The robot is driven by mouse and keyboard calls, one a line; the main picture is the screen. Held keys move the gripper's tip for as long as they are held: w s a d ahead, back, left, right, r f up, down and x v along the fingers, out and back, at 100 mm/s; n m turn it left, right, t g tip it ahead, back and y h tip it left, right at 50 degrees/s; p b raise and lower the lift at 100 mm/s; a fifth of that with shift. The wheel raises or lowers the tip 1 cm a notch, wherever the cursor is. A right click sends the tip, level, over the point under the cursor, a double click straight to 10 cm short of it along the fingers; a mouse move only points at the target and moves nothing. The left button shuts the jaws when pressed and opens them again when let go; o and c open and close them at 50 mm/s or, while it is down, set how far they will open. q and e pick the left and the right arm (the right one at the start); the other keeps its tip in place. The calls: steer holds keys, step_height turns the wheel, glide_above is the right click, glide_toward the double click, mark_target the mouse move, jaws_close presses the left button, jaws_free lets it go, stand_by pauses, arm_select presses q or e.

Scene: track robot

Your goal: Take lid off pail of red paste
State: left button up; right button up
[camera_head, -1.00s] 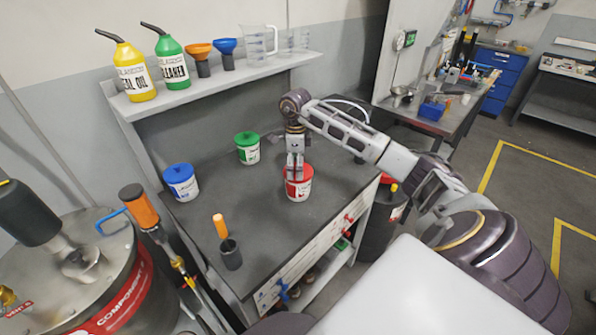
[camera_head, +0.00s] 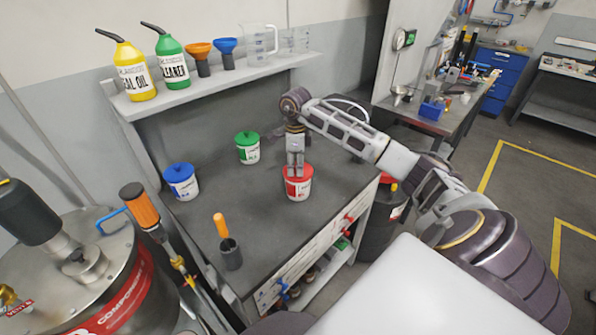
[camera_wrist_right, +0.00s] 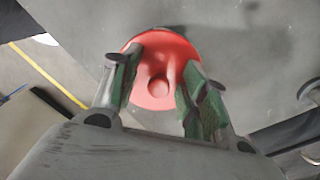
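The white pail of red paste (camera_head: 298,188) stands upright on the grey workbench, with its red lid (camera_head: 309,174) on it. My right gripper (camera_head: 295,172) points down over the lid. In the right wrist view, the red lid (camera_wrist_right: 158,53) fills the middle, with its round knob (camera_wrist_right: 158,87) between the two fingers of my right gripper (camera_wrist_right: 160,80). The fingers are apart, with gaps visible beside the knob. They cover parts of the lid's sides. My left gripper is not in view.
A blue-lidded pail (camera_head: 181,183) and a green-lidded pail (camera_head: 248,148) stand behind and left on the bench. A dark cup (camera_head: 231,255) with an orange-handled tool stands at the front left. A shelf (camera_head: 213,88) holds bottles, funnels and jugs. The bench's front middle is clear.

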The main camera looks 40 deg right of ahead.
mark_target(296, 164)
steer(key=shift+f, duration=0.1)
steer(key=c, duration=0.7)
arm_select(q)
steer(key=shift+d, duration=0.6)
arm_select(e)
steer(key=shift+s+f, duration=0.1)
steer(key=shift+r, duration=0.6)
step_height(296, 164, up, 7)
steer(key=shift+b, duration=0.35)
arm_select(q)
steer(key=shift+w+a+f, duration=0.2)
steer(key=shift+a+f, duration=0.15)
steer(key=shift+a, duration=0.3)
arm_select(e)
steer(key=shift+r, duration=1)
